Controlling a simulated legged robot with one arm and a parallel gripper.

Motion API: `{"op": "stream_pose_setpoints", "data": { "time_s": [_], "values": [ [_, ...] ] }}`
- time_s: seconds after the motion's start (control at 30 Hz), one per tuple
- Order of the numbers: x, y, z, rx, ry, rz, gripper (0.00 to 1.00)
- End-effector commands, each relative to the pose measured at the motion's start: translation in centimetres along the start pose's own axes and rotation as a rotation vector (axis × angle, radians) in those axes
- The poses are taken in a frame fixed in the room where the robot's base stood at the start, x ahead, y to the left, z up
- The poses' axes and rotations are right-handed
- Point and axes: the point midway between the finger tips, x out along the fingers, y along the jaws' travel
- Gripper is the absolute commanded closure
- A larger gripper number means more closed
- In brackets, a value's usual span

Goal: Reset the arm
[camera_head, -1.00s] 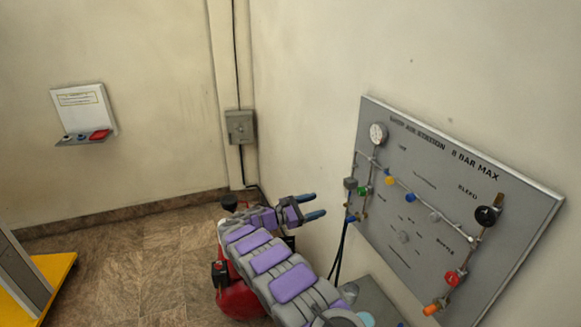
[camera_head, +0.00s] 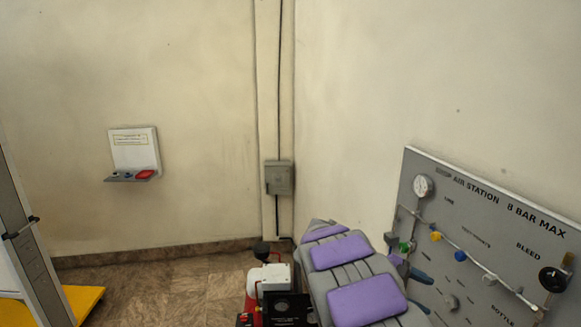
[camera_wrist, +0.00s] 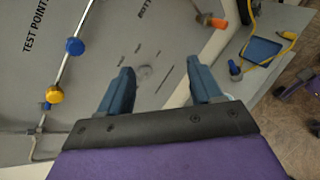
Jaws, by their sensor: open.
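My arm (camera_head: 352,270), grey with purple pads, reaches up from the bottom of the head view, to the left of the air station panel. My gripper (camera_wrist: 160,85) shows in the wrist view with its two dark blue fingers apart and nothing between them. It faces the grey panel (camera_wrist: 175,40). In the head view the fingers are mostly hidden behind my arm, with a blue part (camera_head: 418,273) showing beside the panel's left side. The panel (camera_head: 470,200) carries a round gauge (camera_head: 422,186), a pipe with coloured knobs, and a black knob (camera_head: 553,279) marked bleed.
A red and white machine (camera_head: 268,280) stands on the floor left of my arm. A grey box (camera_head: 279,178) is on the wall corner, and a white wall shelf (camera_head: 135,152) is at left. A blue tray (camera_wrist: 265,50) and yellow cable lie on a surface below the panel.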

Motion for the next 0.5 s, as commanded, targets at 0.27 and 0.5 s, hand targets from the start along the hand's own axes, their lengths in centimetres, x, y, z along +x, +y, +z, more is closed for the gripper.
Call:
{"op": "stream_pose_setpoints", "data": {
  "time_s": [0.27, 0.5],
  "values": [
    [1.3, -8.2, 4.8, 0.173, 0.118, -0.218, 0.35],
    [1.0, -16.2, 7.5, 0.320, 0.218, -0.415, 0.35]
  ]
}}
